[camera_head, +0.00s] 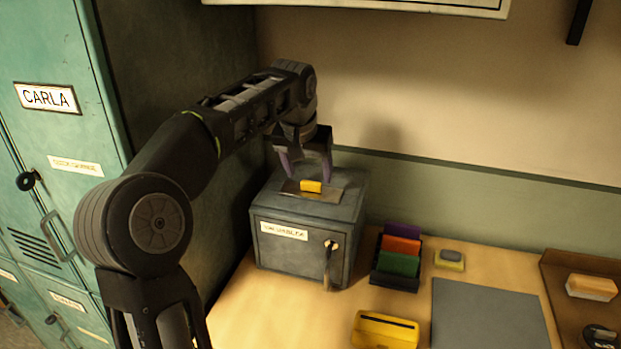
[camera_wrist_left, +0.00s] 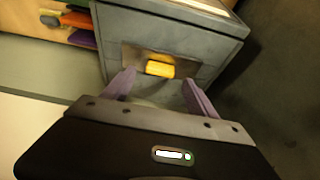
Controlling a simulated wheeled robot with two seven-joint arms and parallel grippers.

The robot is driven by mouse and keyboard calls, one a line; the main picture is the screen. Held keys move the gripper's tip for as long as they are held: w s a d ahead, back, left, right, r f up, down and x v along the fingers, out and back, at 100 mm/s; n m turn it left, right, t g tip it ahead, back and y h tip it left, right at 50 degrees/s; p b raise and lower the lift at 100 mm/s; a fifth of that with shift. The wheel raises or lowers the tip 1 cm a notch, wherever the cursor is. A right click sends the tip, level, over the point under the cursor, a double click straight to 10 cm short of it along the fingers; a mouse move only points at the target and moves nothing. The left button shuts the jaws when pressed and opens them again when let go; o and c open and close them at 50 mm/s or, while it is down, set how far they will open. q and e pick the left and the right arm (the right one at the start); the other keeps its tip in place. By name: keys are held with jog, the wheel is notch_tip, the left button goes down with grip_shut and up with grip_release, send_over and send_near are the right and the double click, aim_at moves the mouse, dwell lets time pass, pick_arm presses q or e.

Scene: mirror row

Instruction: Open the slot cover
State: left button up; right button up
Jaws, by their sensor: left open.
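The slot cover is a flat metal plate (camera_head: 326,195) on top of a grey box (camera_head: 290,257), with a yellow tab (camera_head: 311,186) standing on it. In the left wrist view the yellow tab (camera_wrist_left: 159,69) lies ahead of my fingers, on the plate (camera_wrist_left: 132,58). My left gripper (camera_head: 305,172) is open above the box's top, its purple fingers apart and near the tab. The fingers of my left gripper (camera_wrist_left: 160,85) look spread to either side of the tab, with nothing between them. I cannot tell whether they touch the plate. My right gripper is not in view.
A key-like handle (camera_head: 328,262) hangs on the box's front. An organiser with coloured cards (camera_head: 398,262), a yellow box (camera_head: 384,331), a sponge (camera_head: 449,260) and a grey mat (camera_head: 488,314) are on the table. Green lockers (camera_head: 62,150) stand at the left, a wall behind.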

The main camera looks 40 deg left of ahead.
aim_at(311, 182)
pick_arm(q)
jog(key=shift+x, duration=1.9)
grip_shut()
